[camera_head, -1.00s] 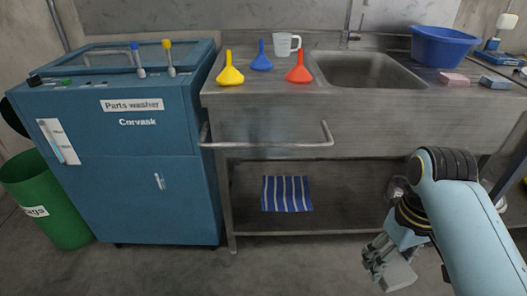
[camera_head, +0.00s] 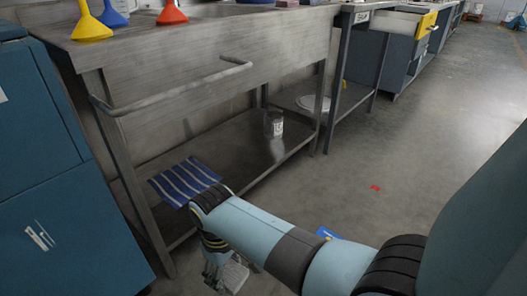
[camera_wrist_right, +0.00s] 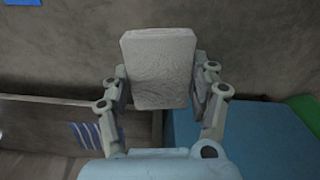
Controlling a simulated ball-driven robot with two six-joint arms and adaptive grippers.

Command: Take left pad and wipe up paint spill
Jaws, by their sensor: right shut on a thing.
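My right gripper (camera_head: 222,274) is low beside the sink bench, at the bottom of the head view. It is shut on a pale grey-white pad (camera_head: 236,276). In the right wrist view the pad (camera_wrist_right: 159,68) sits between the two fingers, its broad face toward the camera. A small red patch (camera_head: 375,188), which looks like the paint spill, lies on the grey floor to the right, apart from the gripper. My left gripper is not in view.
The steel bench (camera_head: 215,60) has a rail in front and a lower shelf with a blue striped cloth (camera_head: 185,181) and a can (camera_head: 273,124). The parts washer (camera_head: 45,170) is at left. A blue item (camera_head: 327,233) lies on the floor. Open floor extends right.

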